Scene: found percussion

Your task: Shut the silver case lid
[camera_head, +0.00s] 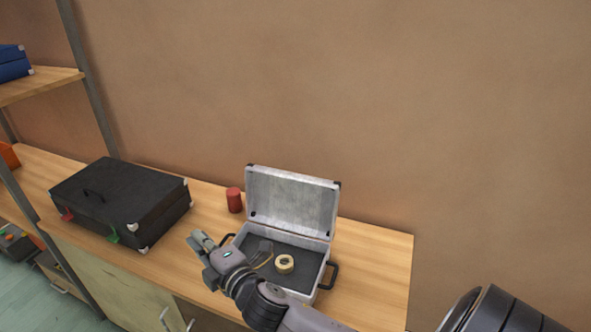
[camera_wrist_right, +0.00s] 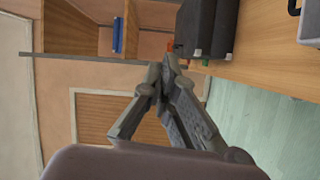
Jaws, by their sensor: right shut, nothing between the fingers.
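The silver case (camera_head: 327,287) stands on the wooden worktop with its lid (camera_head: 291,202) raised upright at the back, towards the wall. A roll of tan tape (camera_head: 285,263) lies on the dark floor of the case. My right gripper (camera_head: 197,239) is shut and empty at the left of the case, in front of its left handle. My right forearm passes in front of the case and hides its front left part. In the right wrist view the shut fingers (camera_wrist_right: 160,75) hold nothing. My left gripper is not in view.
A closed black case (camera_head: 115,200) lies on the worktop (camera_head: 385,265) to the left. A red cylinder (camera_head: 234,200) stands between the two cases. A metal-posted shelf (camera_head: 45,84) with blue cases (camera_head: 14,66) is at the far left. The worktop right of the silver case is clear.

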